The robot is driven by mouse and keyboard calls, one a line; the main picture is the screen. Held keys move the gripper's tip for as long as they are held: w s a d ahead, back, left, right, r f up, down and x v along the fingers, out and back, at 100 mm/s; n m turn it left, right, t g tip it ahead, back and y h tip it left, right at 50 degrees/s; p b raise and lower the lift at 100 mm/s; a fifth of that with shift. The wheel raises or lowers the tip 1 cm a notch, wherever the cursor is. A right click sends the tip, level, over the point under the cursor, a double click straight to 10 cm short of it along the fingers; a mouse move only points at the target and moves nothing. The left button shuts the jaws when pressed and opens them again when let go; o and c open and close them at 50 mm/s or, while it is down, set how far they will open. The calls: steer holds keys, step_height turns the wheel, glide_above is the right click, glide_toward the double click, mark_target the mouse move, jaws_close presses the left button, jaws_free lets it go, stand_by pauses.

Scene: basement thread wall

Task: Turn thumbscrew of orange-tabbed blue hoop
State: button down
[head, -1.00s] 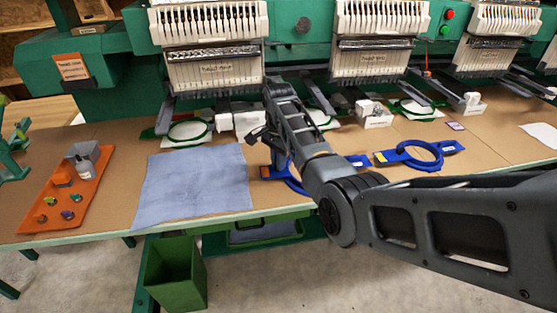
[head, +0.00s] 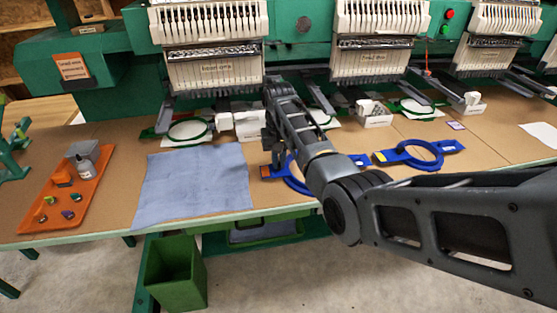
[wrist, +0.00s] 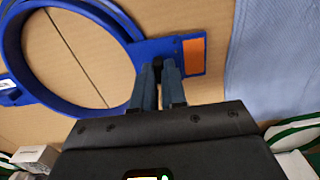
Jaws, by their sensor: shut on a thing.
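The orange-tabbed blue hoop (head: 294,184) lies flat on the table, partly hidden behind my arm. Its orange tab (head: 265,171) points left. In the wrist view the blue hoop (wrist: 152,48) fills the upper left, with the orange tab (wrist: 193,57) to the right of my fingers. My gripper (wrist: 160,70) is over the hoop's bracket, between ring and tab, with its fingers close together. It is shut on a small dark piece, the thumbscrew, mostly hidden between the fingertips. In the head view my gripper (head: 273,153) reaches down at the hoop's tab end.
A second blue hoop with a yellow tab (head: 408,145) lies to the right. A blue cloth (head: 193,180) lies to the left, and an orange tray (head: 62,200) with small items is farther left. Embroidery heads (head: 215,75) stand behind. A green bin (head: 175,275) is below the table edge.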

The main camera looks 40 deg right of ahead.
mark_target(279, 164)
steer(key=n, duration=1.1)
steer(key=shift+n, duration=0.4)
stand_by(0.3)
steer(key=c, duration=1.2)
jaws_free()
steer(key=shift+o, duration=0.2)
step_height(279, 164, up, 8)
steer(key=shift+f+b, duration=0.1)
steer(key=shift+b, duration=0.4)
